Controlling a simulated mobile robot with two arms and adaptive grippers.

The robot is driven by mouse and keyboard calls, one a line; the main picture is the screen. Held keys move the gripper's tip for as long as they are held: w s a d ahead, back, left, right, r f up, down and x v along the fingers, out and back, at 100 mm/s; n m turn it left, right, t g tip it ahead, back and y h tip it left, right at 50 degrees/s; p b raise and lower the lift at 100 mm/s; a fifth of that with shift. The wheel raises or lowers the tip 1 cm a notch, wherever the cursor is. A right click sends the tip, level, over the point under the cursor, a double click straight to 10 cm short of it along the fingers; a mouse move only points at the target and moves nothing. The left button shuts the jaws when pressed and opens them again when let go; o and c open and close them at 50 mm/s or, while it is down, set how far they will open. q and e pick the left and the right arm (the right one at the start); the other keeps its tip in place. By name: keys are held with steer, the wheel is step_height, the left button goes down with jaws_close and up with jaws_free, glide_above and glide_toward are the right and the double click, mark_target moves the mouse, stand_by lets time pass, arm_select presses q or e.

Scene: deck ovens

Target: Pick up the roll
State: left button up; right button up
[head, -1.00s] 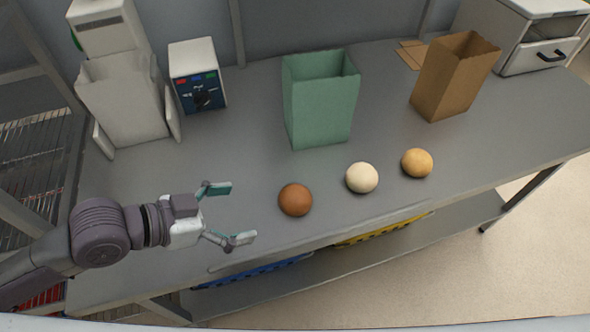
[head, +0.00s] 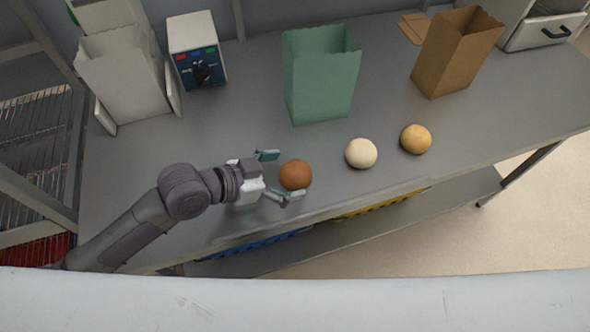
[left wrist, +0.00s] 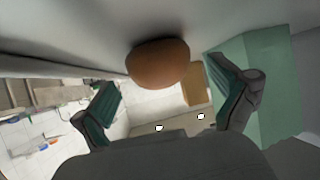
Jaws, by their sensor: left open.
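Three round rolls sit in a row on the grey table: a brown roll (head: 296,174), a cream-white roll (head: 361,153) and a golden roll (head: 416,139). My left gripper (head: 281,176) is open, with its two fingers to either side of the brown roll's left part. It holds nothing. In the left wrist view the brown roll (left wrist: 159,63) shows ahead, between and beyond the open fingers (left wrist: 165,90). My right gripper is not in view.
A green paper bag (head: 320,85) stands behind the rolls and a brown paper bag (head: 450,55) stands further right. A white bag (head: 122,80) and a small control box (head: 198,50) are at the back left. The table's front edge is close to the brown roll.

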arm_select(q)
steer(key=shift+x, duration=1.2)
steer(key=shift+w+d+f, duration=0.1)
steer(key=shift+w+d, duration=0.05)
steer(key=shift+c, duration=0.8)
steer(key=c, duration=1)
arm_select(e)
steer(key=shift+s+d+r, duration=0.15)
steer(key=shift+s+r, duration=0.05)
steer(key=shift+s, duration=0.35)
